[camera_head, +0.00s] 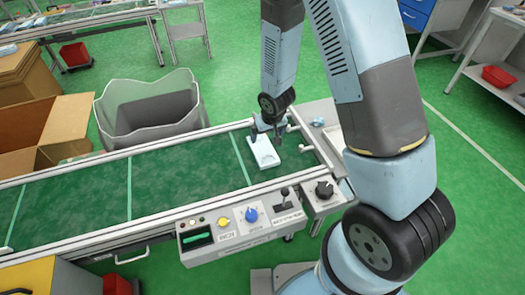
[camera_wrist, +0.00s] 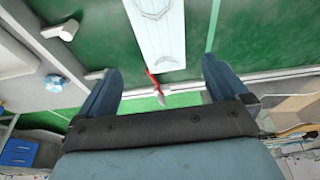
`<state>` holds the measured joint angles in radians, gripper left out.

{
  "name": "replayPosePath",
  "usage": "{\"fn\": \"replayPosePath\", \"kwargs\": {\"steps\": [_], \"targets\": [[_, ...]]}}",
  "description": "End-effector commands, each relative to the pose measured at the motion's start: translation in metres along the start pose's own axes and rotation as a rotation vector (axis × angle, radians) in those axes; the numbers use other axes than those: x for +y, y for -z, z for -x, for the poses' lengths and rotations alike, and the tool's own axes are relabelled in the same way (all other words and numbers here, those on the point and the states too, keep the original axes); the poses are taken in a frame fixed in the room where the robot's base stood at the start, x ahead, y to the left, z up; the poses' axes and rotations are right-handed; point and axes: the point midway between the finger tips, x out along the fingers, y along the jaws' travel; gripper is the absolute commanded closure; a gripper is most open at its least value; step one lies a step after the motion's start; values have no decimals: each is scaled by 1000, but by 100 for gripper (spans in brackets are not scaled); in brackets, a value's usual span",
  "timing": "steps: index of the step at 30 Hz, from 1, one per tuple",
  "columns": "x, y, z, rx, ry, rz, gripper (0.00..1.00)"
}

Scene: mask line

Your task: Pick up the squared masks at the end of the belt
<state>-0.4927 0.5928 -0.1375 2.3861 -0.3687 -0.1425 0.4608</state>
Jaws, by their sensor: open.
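A flat white squared mask (camera_head: 264,151) lies on the green conveyor belt (camera_head: 185,172), near its right end. In the wrist view the mask (camera_wrist: 158,30) is a pale rectangle with a faint outline, its near end between the fingers and ahead of them. My gripper (camera_head: 267,128) is over the far end of the mask in the head view, and its tips partly overlap it. In the wrist view my gripper (camera_wrist: 160,84) has its two blue fingers wide apart with nothing held. I cannot tell the exact height above the mask.
A control panel (camera_head: 238,232) with knobs and a lever is on the belt's near side. A grey bin (camera_head: 150,105) and cardboard boxes (camera_head: 50,125) stand behind the belt. White fittings (camera_head: 317,121) sit at the belt's end. The belt left of the mask is clear.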

Motion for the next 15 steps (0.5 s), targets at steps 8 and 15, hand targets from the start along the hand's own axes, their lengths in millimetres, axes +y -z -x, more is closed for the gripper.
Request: {"fn": "replayPosePath", "kwargs": {"steps": [8, 15], "targets": [[-1, -1, -35, -2, 0, 2, 0], [0, 0, -59, -1, -1, 1, 0]]}}
